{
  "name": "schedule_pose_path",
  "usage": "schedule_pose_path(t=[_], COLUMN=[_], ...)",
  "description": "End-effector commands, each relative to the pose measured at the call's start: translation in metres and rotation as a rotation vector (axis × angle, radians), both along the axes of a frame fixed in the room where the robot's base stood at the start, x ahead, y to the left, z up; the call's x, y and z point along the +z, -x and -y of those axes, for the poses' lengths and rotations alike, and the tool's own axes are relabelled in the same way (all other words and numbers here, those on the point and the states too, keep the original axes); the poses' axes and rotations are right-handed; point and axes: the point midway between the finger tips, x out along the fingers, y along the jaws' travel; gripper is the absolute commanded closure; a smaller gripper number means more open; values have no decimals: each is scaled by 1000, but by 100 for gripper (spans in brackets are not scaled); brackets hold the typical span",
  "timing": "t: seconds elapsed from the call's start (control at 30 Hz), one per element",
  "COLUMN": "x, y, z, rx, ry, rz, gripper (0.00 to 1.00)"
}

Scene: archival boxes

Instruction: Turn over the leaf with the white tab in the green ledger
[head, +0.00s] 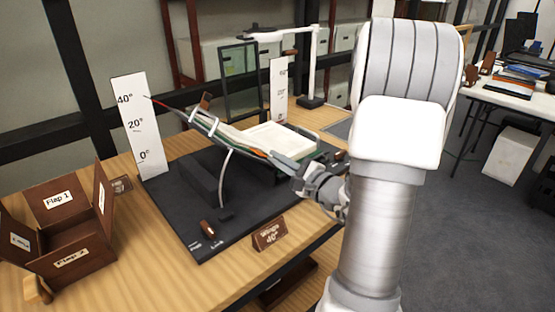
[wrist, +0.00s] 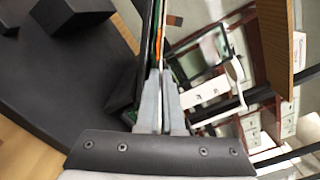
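The ledger lies open in the head view. Its left side (head: 215,128) rises tilted towards the left, with green, orange and white edges, and a pale page block (head: 272,137) lies to the right. My gripper (head: 280,158) reaches in from the right, its fingertips at the near edge of the raised side. In the wrist view my gripper (wrist: 162,82) has its fingers almost together, with a thin white leaf (wrist: 161,55) seen edge-on between them. Green and orange edges stand just left of it. I cannot make out the white tab.
A dark base (head: 215,235) carries the ledger, with a black block (head: 200,180) under the raised side. An angle board (head: 140,125) stands at the left. A "Wings 40°" sign (head: 270,235) stands in front. A brown flap box (head: 65,220) stands far left.

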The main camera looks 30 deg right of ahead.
Motion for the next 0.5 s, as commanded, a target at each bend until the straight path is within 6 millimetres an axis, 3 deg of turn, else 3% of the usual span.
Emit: schedule_pose_path(t=[0.5], x=[15], y=[-3], z=[22], rx=[-2], ry=[-377], rz=[-55], gripper=[100])
